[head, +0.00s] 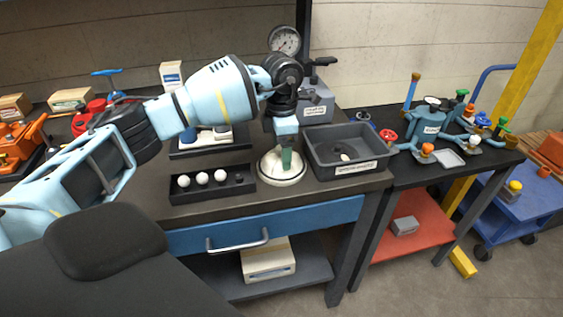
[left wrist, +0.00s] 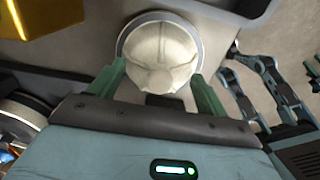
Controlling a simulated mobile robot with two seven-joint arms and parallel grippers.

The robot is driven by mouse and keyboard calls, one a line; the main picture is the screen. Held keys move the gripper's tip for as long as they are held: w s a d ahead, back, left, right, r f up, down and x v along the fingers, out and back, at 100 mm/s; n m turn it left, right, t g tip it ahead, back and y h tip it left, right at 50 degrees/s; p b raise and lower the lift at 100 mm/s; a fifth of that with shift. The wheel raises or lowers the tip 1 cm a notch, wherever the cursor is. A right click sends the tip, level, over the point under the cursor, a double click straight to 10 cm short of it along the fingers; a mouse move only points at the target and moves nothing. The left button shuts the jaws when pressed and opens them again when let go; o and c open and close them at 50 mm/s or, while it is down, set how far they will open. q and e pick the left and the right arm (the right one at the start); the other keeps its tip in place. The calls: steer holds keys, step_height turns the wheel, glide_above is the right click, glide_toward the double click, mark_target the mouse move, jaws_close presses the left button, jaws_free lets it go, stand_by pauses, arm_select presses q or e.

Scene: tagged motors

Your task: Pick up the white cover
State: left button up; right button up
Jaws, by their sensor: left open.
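The white cover (head: 281,179) is a round, pale, dome-like piece on the dark workbench, between a black tray and a grey bin. My left gripper (head: 288,160) points down right over it, with a green finger hiding part of its top. In the left wrist view the cover (left wrist: 160,50) shows a ribbed white dome within a grey rim. The two green fingers of the left gripper (left wrist: 159,84) are open, one on each side of the dome's near part. I cannot tell whether they touch it. My right gripper is not in view.
A black tray (head: 213,193) with white balls lies left of the cover. A grey bin (head: 350,169) with small parts stands close on the right. A pressure gauge (head: 285,40) rises behind. A second table (head: 395,124) with valves is farther right.

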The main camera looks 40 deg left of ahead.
arm_select(q)
steer(key=shift+c, duration=0.5)
steer(key=shift+r, duration=0.1)
jaws_close()
steer(key=shift+r, duration=0.6)
step_height(320, 180, up, 2)
steer(key=shift+r, duration=0.15)
steer(key=s+d+r, duration=0.1)
steer(key=s+d, duration=0.8)
steer(key=s, duration=0.4)
steer(key=shift+r+b, duration=0.2)
steer(key=shift+b, duration=0.1)
steer(key=shift+d, duration=0.1)
